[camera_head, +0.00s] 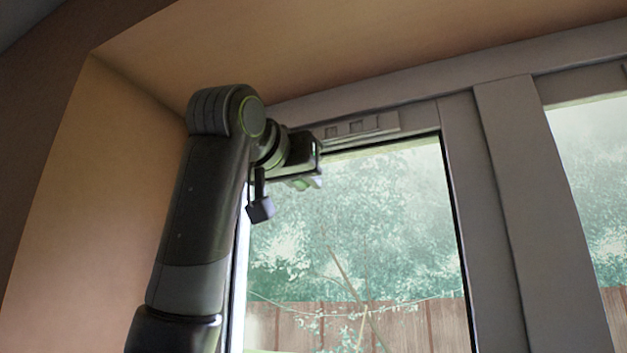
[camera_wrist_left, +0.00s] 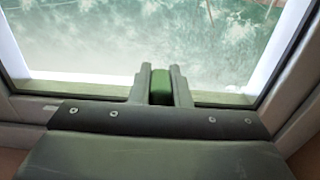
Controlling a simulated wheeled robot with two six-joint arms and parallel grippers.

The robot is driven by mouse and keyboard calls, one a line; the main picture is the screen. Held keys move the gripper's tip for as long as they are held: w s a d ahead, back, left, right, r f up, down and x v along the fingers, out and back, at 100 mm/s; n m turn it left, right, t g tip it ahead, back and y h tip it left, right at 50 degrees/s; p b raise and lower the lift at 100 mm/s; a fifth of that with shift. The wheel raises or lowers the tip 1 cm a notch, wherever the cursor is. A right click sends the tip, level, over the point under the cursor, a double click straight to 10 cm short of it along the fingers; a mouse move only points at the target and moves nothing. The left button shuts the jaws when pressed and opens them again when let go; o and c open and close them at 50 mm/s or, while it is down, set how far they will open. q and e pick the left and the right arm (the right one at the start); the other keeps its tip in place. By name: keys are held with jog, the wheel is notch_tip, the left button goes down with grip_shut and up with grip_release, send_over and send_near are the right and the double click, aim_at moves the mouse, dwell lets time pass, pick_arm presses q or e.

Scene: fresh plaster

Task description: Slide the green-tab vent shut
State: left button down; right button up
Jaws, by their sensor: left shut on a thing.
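The vent (camera_head: 362,126) is a grey slotted strip along the top of the window frame in the head view, with small openings showing to the right of my gripper. Its left part is hidden behind my left arm. My left gripper (camera_head: 318,165) is up at the vent's left part. In the left wrist view my left gripper (camera_wrist_left: 160,84) is shut on the green tab (camera_wrist_left: 160,88), which sits between its two fingers. Whether the vent's openings are fully uncovered is too small to tell. My right gripper is not in view.
The window pane (camera_head: 350,230) lies below the vent, with trees and a wooden fence outside. A plaster reveal wall (camera_head: 90,200) stands close on the left and a plaster soffit (camera_head: 300,50) is above. A thick frame post (camera_head: 535,210) stands to the right.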

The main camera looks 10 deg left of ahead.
pick_arm(q)
jog(key=c, duration=1.5)
grip_release()
jog(key=shift+a, duration=0.15)
jog(key=shift+o, duration=0.7)
jog(key=shift+w+a, duration=0.15)
jog(key=shift+s, duration=0.2)
jog(key=s+a+b, duration=0.3)
jog(key=s+b, duration=0.5)
jog(key=s, duration=0.8)
jog(key=shift+s+a+b, duration=0.15)
jog(key=shift+s+b, duration=0.2)
jog(key=shift+f, duration=0.1)
